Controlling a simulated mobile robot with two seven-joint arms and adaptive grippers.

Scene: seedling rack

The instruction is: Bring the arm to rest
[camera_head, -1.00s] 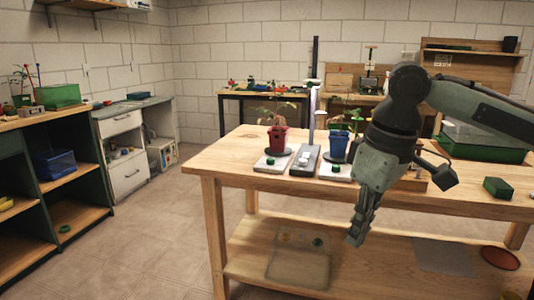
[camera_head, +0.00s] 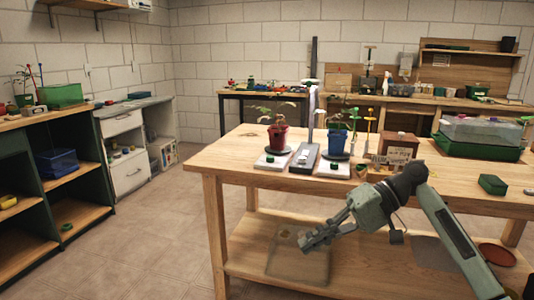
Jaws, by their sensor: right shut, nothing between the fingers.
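My right arm comes in from the lower right. My right gripper (camera_head: 308,243) is shut and empty, pointing left in front of the wooden table (camera_head: 235,160), below its top and over the lower shelf. A red pot with a seedling (camera_head: 277,138) and a blue pot with a seedling (camera_head: 338,140) stand on the table top, apart from the gripper. My left gripper is not in view.
A clear plastic tray (camera_head: 285,262) lies on the lower shelf behind the gripper. A wooden box (camera_head: 397,147), a green box (camera_head: 492,184) and a lidded green tray (camera_head: 480,152) stand on the table's right side. Floor (camera_head: 150,240) at left is clear.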

